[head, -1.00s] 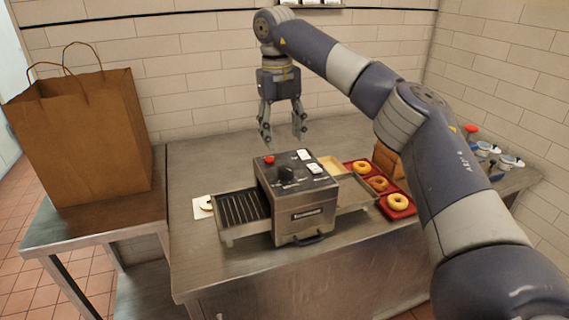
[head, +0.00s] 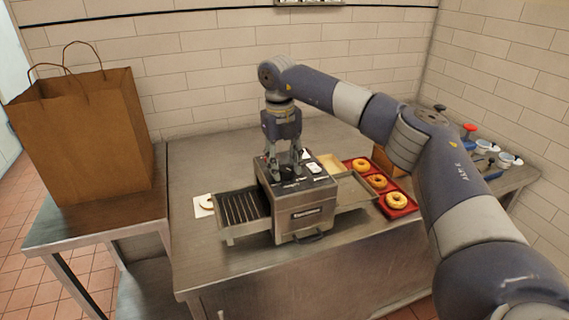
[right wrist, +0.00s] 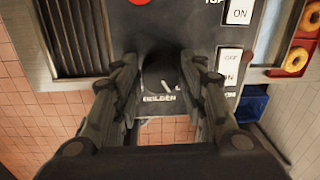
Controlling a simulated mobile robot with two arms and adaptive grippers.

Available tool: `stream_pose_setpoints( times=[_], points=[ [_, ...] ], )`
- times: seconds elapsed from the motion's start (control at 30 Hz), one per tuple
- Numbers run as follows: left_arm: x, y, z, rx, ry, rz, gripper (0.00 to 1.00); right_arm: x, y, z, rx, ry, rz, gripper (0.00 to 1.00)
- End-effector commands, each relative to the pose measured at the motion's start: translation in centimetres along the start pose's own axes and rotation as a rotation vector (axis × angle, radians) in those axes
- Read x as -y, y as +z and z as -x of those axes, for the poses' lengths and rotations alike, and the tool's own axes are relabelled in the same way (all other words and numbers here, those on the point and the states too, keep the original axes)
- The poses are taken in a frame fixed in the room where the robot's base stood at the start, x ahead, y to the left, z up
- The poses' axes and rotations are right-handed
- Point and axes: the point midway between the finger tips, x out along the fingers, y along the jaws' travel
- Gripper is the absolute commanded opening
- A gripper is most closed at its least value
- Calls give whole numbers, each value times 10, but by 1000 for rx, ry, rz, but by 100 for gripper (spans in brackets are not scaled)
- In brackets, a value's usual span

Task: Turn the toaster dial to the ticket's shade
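The toaster (head: 302,221) is a steel box with a dark top panel, standing on the counter. Its dark dial (right wrist: 158,72) shows in the right wrist view, with a pale pointer line at its lower right and the word "GOLDEN" printed below it. My right gripper (head: 286,178) points down over the panel. In the right wrist view its fingers (right wrist: 162,68) stand one on each side of the dial, apart, with small gaps visible. Contact with the dial cannot be made out. My left gripper is out of view. No readable ticket shows.
A red knob (right wrist: 139,1) and white switches (right wrist: 239,11) share the panel. A rack (head: 243,207) extends left of the toaster. A red tray (head: 401,212) with bagels is at right. A paper bag (head: 85,145) stands left. Mugs (head: 483,146) are at far right.

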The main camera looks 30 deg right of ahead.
Motion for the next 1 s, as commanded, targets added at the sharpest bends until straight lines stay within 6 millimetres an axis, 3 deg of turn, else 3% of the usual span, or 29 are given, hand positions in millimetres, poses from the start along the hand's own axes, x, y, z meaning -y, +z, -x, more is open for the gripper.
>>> stream_pose_setpoints(
  times=[0.03, 0.1, 0.47, 1.0],
  points=[
    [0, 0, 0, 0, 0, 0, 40, 0, 0, 0, 0, 0, 0, 19],
    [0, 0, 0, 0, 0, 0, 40, 0, 0, 0, 0, 0, 0, 9],
    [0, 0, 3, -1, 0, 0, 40, 0, 0, 1, 2, 0, 44, 9],
    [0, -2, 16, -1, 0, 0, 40, 0, 0, 2, 26, 0, 388, 9]
  ],
)
